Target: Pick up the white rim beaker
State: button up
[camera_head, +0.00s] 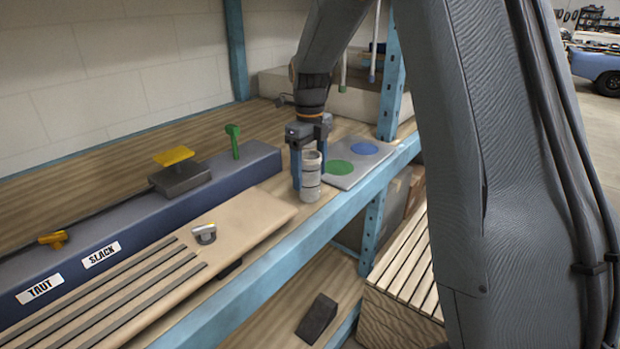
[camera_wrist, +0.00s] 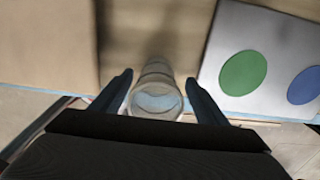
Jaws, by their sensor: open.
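The white rim beaker (camera_head: 310,178) stands upright on the wooden shelf, near its front edge, left of the grey board. It is pale and cylindrical with darker bands. My gripper (camera_head: 308,180) points down over it, with its blue fingers apart. In the wrist view the beaker (camera_wrist: 156,92) sits between the two open fingers of my gripper (camera_wrist: 160,95), with a gap showing on each side near the tips. I cannot tell whether either finger touches it.
A grey board (camera_head: 345,178) with a green and a blue disc lies right of the beaker. A tan panel (camera_head: 255,210) and a blue box (camera_head: 225,183) with a green lever (camera_head: 233,140) lie left. The shelf's blue front beam (camera_head: 270,270) is close in front.

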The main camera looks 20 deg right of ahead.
aim_at(310, 185)
jog(key=shift+s+f+p, duration=0.15)
jog(key=shift+f+p, duration=0.2)
jog(key=shift+f, duration=0.7)
jog(key=shift+s+f+p, duration=0.1)
jog(key=shift+f+p, duration=0.25)
jog(key=shift+f, duration=0.7)
jog(key=shift+c, duration=0.3)
jog(key=c, duration=1.1)
jog(key=shift+a, duration=0.1)
